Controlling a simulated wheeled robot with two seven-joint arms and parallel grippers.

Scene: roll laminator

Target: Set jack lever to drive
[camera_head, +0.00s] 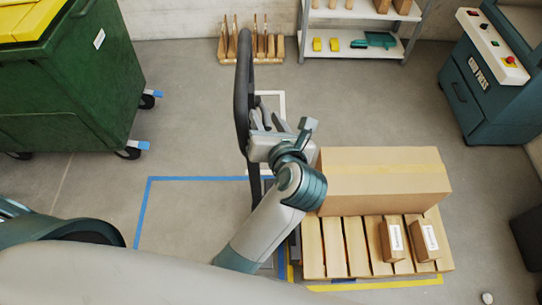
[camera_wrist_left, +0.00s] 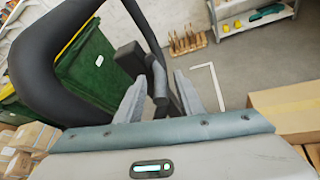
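The pallet jack's handle is a black loop (camera_head: 242,92) standing at the centre of the head view. It also fills the upper left of the left wrist view (camera_wrist_left: 32,72). A small dark lever (camera_wrist_left: 160,88) shows beside the handle's post in the left wrist view. My left gripper (camera_head: 279,124) is at the right side of the handle. In the left wrist view its two grey fingers (camera_wrist_left: 160,82) stand apart, with the lever between them. I cannot tell whether either finger touches it. The lever is hidden in the head view. My right gripper is not in view.
A wooden pallet (camera_head: 332,246) bears a large carton (camera_head: 385,180) and small boxes to the right of my arm. A green bin (camera_head: 75,85) stands left, a teal press (camera_head: 490,85) right, a shelf (camera_head: 345,40) at the back.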

